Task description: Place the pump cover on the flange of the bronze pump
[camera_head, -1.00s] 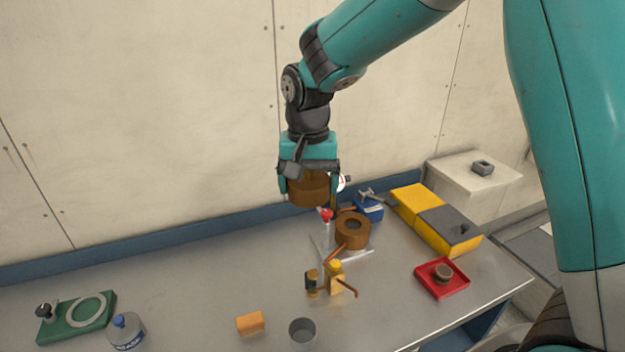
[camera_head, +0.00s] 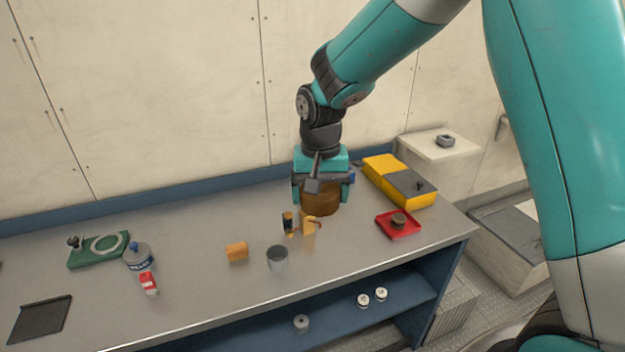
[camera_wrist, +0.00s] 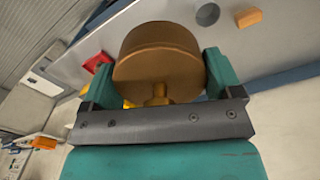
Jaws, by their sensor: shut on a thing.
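The pump cover is a wide brown round piece (camera_wrist: 158,62) with a small knob, filling the middle of the wrist view. My gripper (camera_wrist: 160,80) is shut on it, one teal finger at each side. In the head view my gripper (camera_head: 320,194) points down at the right part of the bench, with the brown cover (camera_head: 321,187) between its fingers. The cover is over the place of the bronze pump, which is almost wholly hidden by the cover and gripper. I cannot tell whether the cover touches the flange or hangs just above it.
A yellow fitting (camera_head: 308,226) stands close in front. A red tray (camera_head: 398,232) holding a small round part and a yellow-grey box (camera_head: 384,166) are at the right. An orange block (camera_head: 237,252) and grey cup (camera_head: 277,260) are left of front.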

